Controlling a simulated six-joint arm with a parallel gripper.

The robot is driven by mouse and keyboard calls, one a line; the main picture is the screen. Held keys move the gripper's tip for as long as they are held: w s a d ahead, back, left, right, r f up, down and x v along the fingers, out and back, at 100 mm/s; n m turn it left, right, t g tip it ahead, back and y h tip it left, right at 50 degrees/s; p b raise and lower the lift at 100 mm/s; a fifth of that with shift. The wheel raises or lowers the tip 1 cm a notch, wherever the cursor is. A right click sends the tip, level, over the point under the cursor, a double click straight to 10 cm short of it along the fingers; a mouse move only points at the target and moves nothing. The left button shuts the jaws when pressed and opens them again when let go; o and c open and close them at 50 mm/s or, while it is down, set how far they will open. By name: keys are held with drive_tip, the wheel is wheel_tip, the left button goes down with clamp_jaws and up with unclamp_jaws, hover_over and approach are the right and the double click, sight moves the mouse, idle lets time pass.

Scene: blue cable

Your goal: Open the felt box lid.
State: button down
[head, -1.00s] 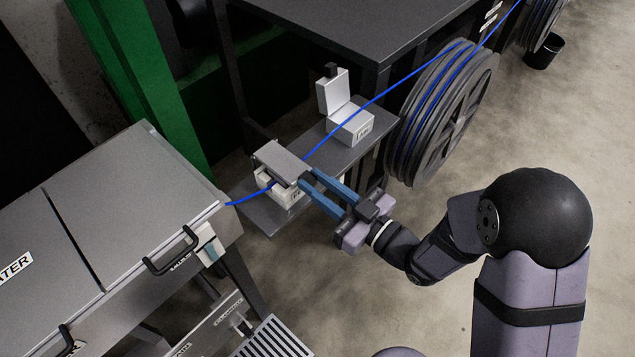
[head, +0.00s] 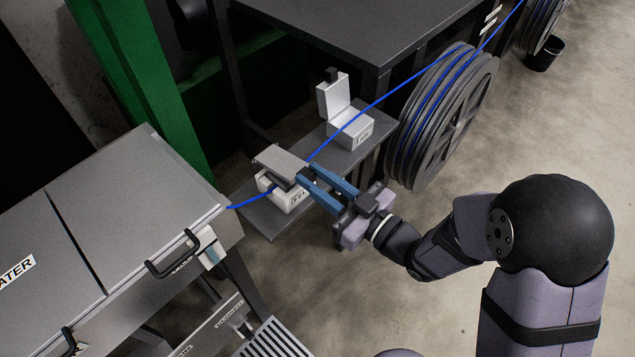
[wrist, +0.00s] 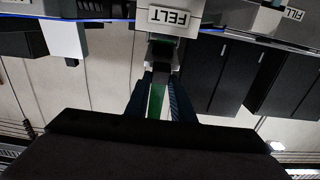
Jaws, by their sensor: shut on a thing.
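The felt box (head: 285,198) is a small white box with a FELT label, on the low grey shelf. The label shows upside down in the wrist view (wrist: 174,17). Its grey lid (head: 280,160) sits over it, slightly raised at the front, with a dark gap beneath. My gripper (head: 304,175) is at the lid's front edge, its blue fingers shut on a dark tab there. In the wrist view the fingers (wrist: 160,80) close around this dark tab (wrist: 161,52). The box inside is mostly hidden by the lid.
A blue cable (head: 385,97) runs through the felt box and past the fill box (head: 351,128), whose lid stands upright. A large cable reel (head: 440,115) is at right. A grey metal cabinet (head: 130,205) stands at left. The floor in front is clear.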

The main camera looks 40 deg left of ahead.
sight(292, 167)
drive_tip(key=a+r, duration=0.1)
drive_tip(key=r, duration=0.1)
drive_tip(key=a+r, duration=0.1)
drive_tip(key=r, duration=0.1)
drive_tip(key=a+r+p, duration=0.1)
drive_tip(key=r, duration=0.1)
drive_tip(key=shift+r, duration=0.35)
drive_tip(key=a+r+b, duration=0.1)
drive_tip(key=a+r, duration=0.1)
drive_tip(key=a, duration=0.4)
drive_tip(key=a+r+b, duration=0.1)
drive_tip(key=a+r, duration=0.2)
drive_tip(key=a, duration=0.4)
drive_tip(key=shift+a+r+b, duration=0.25)
drive_tip(key=shift+a+b, duration=0.05)
drive_tip(key=shift+b, duration=0.05)
drive_tip(key=c, duration=2.3)
unclamp_jaws()
drive_tip(key=o, duration=0.8)
drive_tip(key=shift+f, duration=0.1)
drive_tip(key=shift+f, duration=0.1)
drive_tip(key=shift+d, duration=0.15)
